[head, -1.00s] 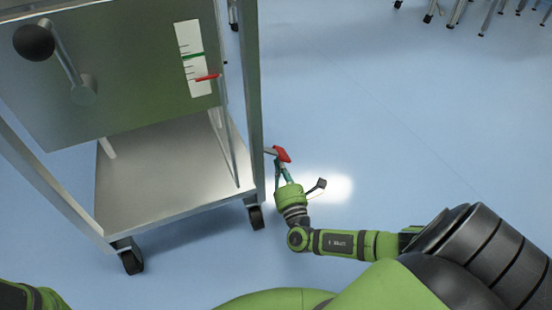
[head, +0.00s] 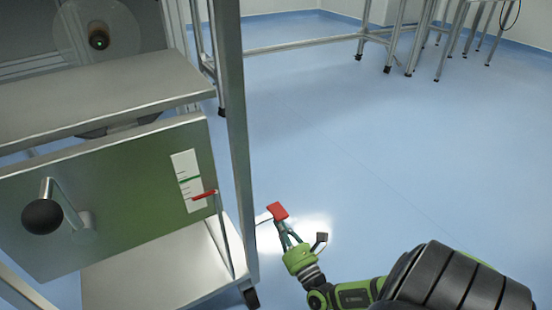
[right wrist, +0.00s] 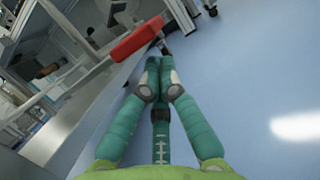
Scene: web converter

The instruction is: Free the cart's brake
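The cart (head: 236,130) is a metal frame with shelves and a panel, on the left of the head view. A brake lever with a red end (head: 277,211) sticks out low from its right side on a pale bar (head: 264,218). The red end also shows in the right wrist view (right wrist: 137,40), just beyond my fingertips. My right gripper (head: 283,229) is below the red end in the head view. Its green fingers (right wrist: 154,72) meet at the tips with nothing visible between them. I cannot tell whether they touch the lever. My left gripper is out of view.
The panel carries a black-knobbed crank (head: 43,216) and a white scale (head: 187,180) with a red pointer. A caster (head: 250,297) stands under the cart's near right corner. Metal table legs (head: 408,45) stand at the back. The blue floor to the right is clear.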

